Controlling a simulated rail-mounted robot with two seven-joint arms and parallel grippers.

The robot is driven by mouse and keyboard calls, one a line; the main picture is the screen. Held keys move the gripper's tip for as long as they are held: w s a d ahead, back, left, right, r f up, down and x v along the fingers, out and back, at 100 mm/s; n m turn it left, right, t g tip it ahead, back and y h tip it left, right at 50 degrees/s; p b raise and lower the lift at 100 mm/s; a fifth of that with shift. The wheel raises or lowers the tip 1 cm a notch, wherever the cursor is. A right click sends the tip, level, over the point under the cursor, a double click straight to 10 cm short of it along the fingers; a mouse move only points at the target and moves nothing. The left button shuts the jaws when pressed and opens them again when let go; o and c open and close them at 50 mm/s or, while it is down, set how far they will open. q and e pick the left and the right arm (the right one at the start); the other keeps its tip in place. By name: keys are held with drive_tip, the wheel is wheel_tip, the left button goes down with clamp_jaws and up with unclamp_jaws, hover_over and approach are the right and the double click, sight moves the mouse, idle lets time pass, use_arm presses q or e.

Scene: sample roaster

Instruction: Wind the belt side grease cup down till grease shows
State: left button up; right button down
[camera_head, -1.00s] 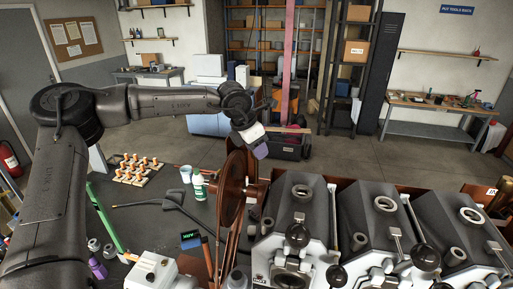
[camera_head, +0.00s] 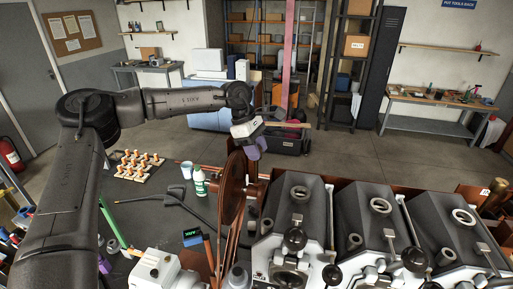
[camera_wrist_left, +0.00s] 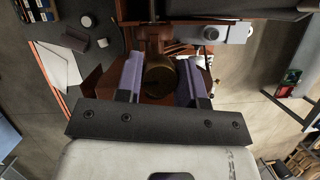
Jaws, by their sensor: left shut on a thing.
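The grease cup (camera_wrist_left: 160,78) is a round brass cap on the belt side, seen end-on in the left wrist view. My left gripper (camera_wrist_left: 160,82) has its two purple fingers on either side of it and is shut on it. In the head view my left gripper (camera_head: 256,152) is low beside the brown belt wheel (camera_head: 232,187) at the roaster's end; the cup is hidden there. I see no grease that I can make out. My right gripper is not in view.
The row of grey roaster hoppers (camera_head: 300,203) stands to the right of the wheel. The dark bench top (camera_head: 150,215) on the left carries a green and white bottle (camera_head: 199,183), a cup (camera_head: 187,170) and a tray of orange-topped pieces (camera_head: 138,165).

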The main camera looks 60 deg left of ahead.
use_arm(q)
drive_tip(key=shift+m+g+h, duration=0.3)
drive_tip(key=shift+m+g, duration=0.3)
drive_tip(key=shift+m, duration=1.2)
drive_tip(key=o, duration=0.9)
drive_tip(key=shift+r, duration=0.1)
drive_tip(key=b+v, duration=0.1)
drive_tip(key=v, duration=1.2)
drive_tip(key=shift+w+a+r, duration=0.1)
drive_tip(key=shift+r, duration=0.2)
